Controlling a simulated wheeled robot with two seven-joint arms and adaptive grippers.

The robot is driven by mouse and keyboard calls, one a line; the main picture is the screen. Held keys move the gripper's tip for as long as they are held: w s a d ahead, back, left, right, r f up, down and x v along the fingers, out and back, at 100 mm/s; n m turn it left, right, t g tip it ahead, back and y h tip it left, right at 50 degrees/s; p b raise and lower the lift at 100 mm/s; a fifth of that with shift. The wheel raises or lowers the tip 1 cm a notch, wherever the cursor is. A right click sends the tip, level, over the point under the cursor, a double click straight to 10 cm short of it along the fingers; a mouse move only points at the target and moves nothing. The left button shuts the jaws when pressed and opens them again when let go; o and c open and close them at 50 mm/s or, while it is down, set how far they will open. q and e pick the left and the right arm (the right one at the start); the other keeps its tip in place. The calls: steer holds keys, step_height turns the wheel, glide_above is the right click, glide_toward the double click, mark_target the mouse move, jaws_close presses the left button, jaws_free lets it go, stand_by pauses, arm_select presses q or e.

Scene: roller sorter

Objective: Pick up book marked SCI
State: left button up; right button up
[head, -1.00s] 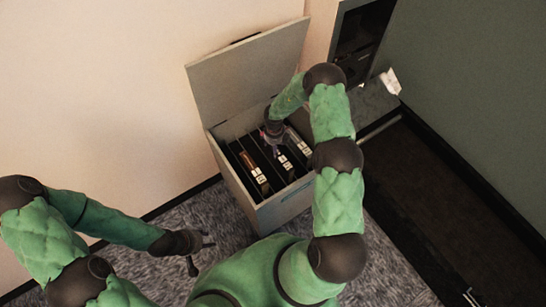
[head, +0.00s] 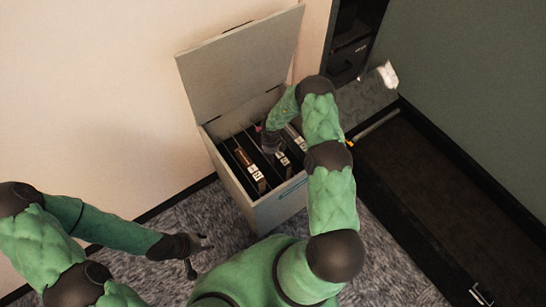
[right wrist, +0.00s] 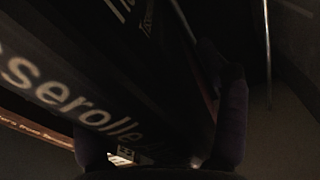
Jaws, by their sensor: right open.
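Several books stand upright in slots of an open grey bin (head: 230,180). One book with a brown and white spine (head: 243,157) is at the left, and others with small white labels stand further right. The labels are too small to read, so I cannot tell which is marked SCI. My right gripper (right wrist: 165,130) is open and reaches down into the bin, partly hidden by my arm. In the right wrist view, a dark book with the letters "sserolle" (right wrist: 70,95) lies between or just in front of its fingers. My left gripper (head: 198,254) is open and empty over the carpet.
The bin's raised lid (head: 240,65) stands at the back against the pale wall. A black cabinet (head: 350,50) is at the upper right, with a small white object (head: 387,74) near it. A dark low strip (head: 430,190) runs along the green wall.

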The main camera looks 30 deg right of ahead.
jaws_close()
steer(key=shift+w, duration=0.1)
steer(key=shift+r, duration=0.15)
